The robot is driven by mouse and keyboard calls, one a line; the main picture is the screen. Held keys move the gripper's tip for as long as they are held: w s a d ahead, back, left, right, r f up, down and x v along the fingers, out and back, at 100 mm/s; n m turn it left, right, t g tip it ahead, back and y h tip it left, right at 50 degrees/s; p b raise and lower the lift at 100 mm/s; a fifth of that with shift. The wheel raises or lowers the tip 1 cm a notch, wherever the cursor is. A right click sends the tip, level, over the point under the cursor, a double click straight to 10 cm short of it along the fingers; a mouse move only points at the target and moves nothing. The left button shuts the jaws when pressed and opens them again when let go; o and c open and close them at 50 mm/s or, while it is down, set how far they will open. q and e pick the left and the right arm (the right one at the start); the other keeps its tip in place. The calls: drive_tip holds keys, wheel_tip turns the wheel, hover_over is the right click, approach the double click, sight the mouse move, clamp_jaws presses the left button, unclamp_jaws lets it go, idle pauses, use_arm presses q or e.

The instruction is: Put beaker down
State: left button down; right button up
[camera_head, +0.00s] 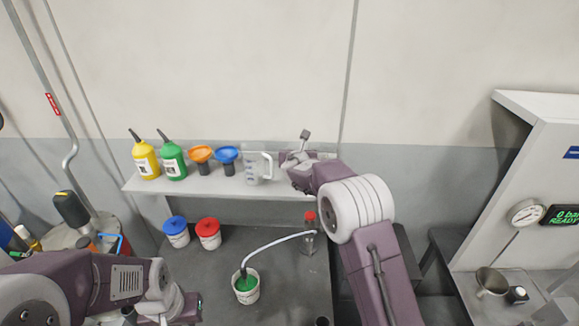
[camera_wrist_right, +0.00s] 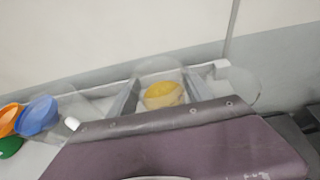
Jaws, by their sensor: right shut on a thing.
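My right gripper (camera_wrist_right: 163,96) is shut on a clear beaker (camera_wrist_right: 158,66) with yellow contents (camera_wrist_right: 164,95), one finger on each side of it. In the head view, the right gripper (camera_head: 291,166) is at the right part of the grey shelf (camera_head: 225,188), and its wrist hides most of the held beaker. I cannot tell whether the beaker's base touches the shelf. My left gripper (camera_head: 182,308) is low at the lower left, partly cut off; its jaws are not clear.
A clear jug (camera_head: 253,168) stands just left of the right gripper, beside a blue funnel (camera_head: 226,156) and an orange funnel (camera_head: 201,156). Another clear vessel (camera_wrist_right: 240,88) is close on the right. Green (camera_head: 172,160) and yellow (camera_head: 145,160) bottles stand farther left.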

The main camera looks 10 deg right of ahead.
wheel_tip(320, 180, down, 3)
drive_tip(key=shift+s+f+b, duration=0.1)
drive_tip(key=shift+s+b, duration=0.05)
drive_tip(key=shift+b, duration=0.3)
drive_tip(key=shift+s+a, duration=0.1)
drive_tip(key=shift+s, duration=0.05)
drive_tip(key=shift+f, duration=0.2)
drive_tip(key=o, duration=1.4)
drive_tip(key=shift+w, duration=0.2)
drive_tip(key=shift+o, duration=0.2)
drive_tip(key=shift+s, duration=0.1)
